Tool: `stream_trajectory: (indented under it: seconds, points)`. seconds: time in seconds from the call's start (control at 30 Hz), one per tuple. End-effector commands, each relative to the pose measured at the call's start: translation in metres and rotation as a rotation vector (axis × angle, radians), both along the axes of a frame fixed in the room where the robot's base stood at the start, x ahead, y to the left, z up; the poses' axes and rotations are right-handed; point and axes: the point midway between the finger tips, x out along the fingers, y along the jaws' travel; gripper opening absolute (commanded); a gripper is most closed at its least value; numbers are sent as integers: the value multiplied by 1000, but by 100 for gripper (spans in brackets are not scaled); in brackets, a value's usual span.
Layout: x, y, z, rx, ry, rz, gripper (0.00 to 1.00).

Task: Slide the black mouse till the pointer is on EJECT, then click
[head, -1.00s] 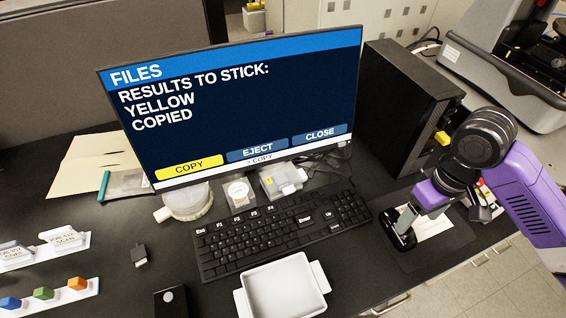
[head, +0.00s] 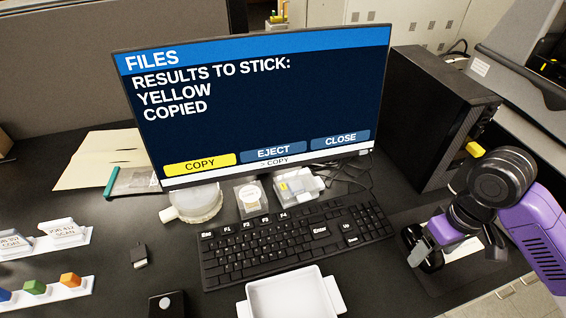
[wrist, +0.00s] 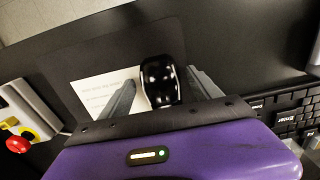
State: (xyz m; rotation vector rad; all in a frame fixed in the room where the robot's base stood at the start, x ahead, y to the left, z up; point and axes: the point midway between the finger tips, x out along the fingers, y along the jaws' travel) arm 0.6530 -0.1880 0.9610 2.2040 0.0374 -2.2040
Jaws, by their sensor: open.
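The black mouse (head: 411,238) is on the dark mat right of the keyboard, partly hidden by my gripper (head: 420,250) in the head view. In the wrist view the mouse (wrist: 161,80) lies between the two open fingers of my gripper (wrist: 160,86), with small gaps visible on both sides. The monitor (head: 255,110) reads FILES, RESULTS TO STICK: YELLOW COPIED. The COPY button (head: 200,164) is yellow. The EJECT button (head: 273,151) and the CLOSE button (head: 340,140) are blue. The line below them reads "> COPY".
The keyboard (head: 295,240) is left of the mouse. A white paper (wrist: 95,92) lies beside the mouse. A black computer tower (head: 435,120) with a yellow piece (head: 475,149) in its front stands behind. A white tray (head: 292,300) is in front of the keyboard.

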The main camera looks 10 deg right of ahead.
Motion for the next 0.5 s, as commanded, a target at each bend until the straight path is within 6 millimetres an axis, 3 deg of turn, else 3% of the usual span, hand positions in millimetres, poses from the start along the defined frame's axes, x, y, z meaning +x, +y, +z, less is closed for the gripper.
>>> stream_trajectory:
  seconds: [0.17,0.2,0.5]
  points:
    - [0,0,0,0,0,-1,73]
    - [0,0,0,0,0,-1,69]
    - [0,0,0,0,0,0,13]
